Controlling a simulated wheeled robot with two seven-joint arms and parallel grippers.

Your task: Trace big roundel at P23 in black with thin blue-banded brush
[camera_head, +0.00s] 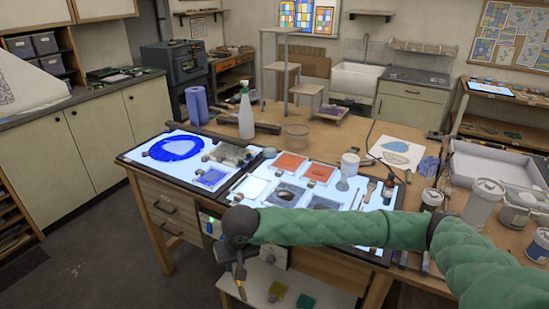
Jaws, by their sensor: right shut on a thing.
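My right gripper (239,272) hangs at the end of my green-sleeved arm, in front of the table's front edge and pointing down. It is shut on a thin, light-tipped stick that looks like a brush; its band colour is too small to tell. No label P23 can be read. My left gripper is not in view.
Orange panes (289,164) and other small panes lie on the lit panels. A spray bottle (246,112) and blue roll (196,106) stand behind. A dark bottle (389,188), jars (432,200) and a white tray (480,165) crowd the right. My forearm crosses the table's front.

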